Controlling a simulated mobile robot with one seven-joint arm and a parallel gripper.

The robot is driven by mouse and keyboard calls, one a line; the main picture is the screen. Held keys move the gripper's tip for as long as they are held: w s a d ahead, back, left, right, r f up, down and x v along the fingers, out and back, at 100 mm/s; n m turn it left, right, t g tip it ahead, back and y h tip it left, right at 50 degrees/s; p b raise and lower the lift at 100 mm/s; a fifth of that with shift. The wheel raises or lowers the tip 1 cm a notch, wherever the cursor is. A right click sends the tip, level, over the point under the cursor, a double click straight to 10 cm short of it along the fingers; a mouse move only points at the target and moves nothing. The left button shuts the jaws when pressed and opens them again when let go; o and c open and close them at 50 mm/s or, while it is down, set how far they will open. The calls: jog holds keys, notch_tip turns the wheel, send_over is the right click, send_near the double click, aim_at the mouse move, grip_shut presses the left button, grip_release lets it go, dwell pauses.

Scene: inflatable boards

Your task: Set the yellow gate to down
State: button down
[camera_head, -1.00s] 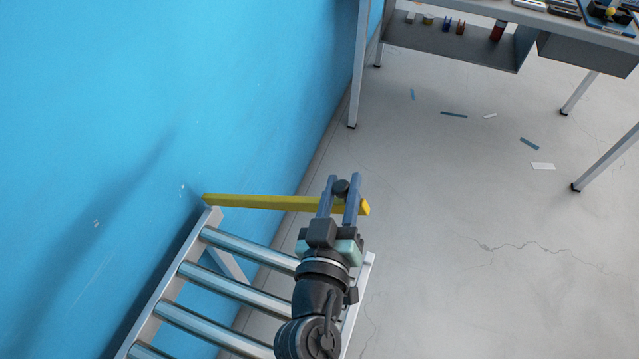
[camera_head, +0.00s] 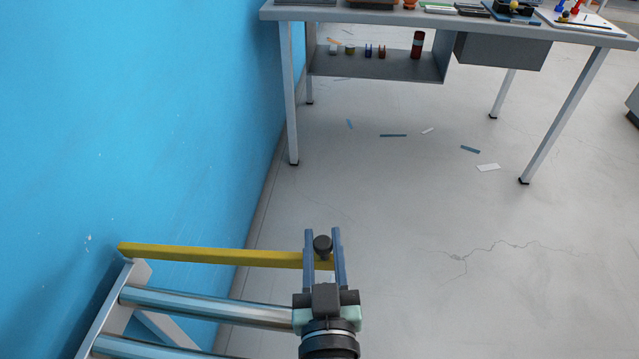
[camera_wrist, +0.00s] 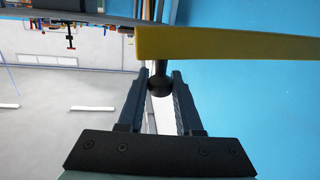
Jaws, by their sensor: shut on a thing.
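The yellow gate (camera_head: 215,255) is a long bar across the end of a roller conveyor (camera_head: 200,305). Its left end is by the blue wall and its right end lies at my gripper. A dark round knob (camera_head: 322,244) stands at the bar's right end. My gripper (camera_head: 323,236) has its two blue-grey fingers on either side of the knob, shut on it. In the wrist view, the knob (camera_wrist: 160,82) sits between the fingers, next to the yellow bar (camera_wrist: 225,43). The bar's exact height is hard to tell.
The blue wall (camera_head: 130,120) runs along the left side. A grey workbench (camera_head: 440,17) with small items on top and on its lower shelf (camera_head: 375,65) stands ahead. The floor (camera_head: 430,240) to the right is open, with a few thin scraps.

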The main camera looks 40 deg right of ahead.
jog(key=shift+f, duration=0.1)
dwell(0.3)
jog(key=c, duration=0.6)
grip_release()
jog(key=shift+b+v, duration=0.45)
jog(key=shift+v, duration=6.05)
jog(key=shift+f, duration=0.1)
